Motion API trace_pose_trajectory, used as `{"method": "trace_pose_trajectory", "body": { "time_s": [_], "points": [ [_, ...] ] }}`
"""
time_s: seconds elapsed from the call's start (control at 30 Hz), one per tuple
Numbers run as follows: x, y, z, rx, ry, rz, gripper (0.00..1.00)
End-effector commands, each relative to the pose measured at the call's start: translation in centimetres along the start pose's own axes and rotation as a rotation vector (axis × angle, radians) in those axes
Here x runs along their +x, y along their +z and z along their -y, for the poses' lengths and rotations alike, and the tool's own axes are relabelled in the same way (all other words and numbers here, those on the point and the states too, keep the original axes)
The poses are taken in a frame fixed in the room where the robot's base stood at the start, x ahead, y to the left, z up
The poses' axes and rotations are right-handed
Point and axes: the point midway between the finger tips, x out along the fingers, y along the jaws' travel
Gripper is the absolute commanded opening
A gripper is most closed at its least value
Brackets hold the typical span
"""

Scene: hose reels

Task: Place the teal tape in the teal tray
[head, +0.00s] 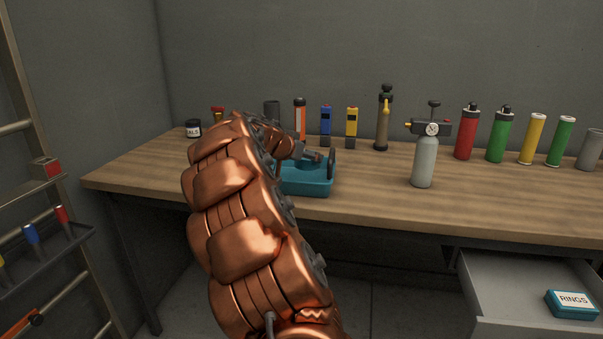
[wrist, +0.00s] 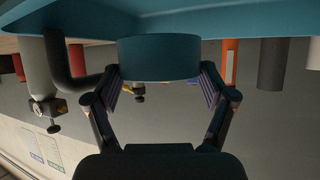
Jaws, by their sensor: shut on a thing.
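The teal tray (head: 305,184) stands on the workbench, partly behind my arm in the head view. Its teal surface (wrist: 230,18) fills the top of the wrist view, which appears upside down. The teal tape (wrist: 158,58) is a short round roll between my gripper's two fingers (wrist: 158,88). My gripper is shut on it. In the head view my gripper (head: 316,156) is at the tray, and I cannot make out the tape there. I cannot tell whether the tape touches the tray.
A grey pump bottle with a gauge (head: 424,160) stands right of the tray. Behind are an orange tube (head: 300,120), blue (head: 326,125) and yellow (head: 351,127) devices and a tall pump (head: 383,120). An open drawer (head: 500,295) holds a teal rings box (head: 572,304).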

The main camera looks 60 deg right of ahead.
Motion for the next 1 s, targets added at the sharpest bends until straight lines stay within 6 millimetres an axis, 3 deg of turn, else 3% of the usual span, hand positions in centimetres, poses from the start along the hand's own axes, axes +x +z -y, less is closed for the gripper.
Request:
{"method": "trace_pose_trajectory", "body": {
  "time_s": [0.43, 0.93, 0.97, 1.0],
  "points": [
    [2.3, 4.0, -0.1, -0.003, 0.003, -0.001, 0.46],
    [2.7, 4.6, -0.2, 0.001, 0.002, -0.001, 0.46],
    [2.7, 4.6, -0.2, 0.001, 0.002, -0.001, 0.83],
    [2.6, 4.5, -0.2, 0.001, 0.002, -0.001, 0.88]
  ]
}}
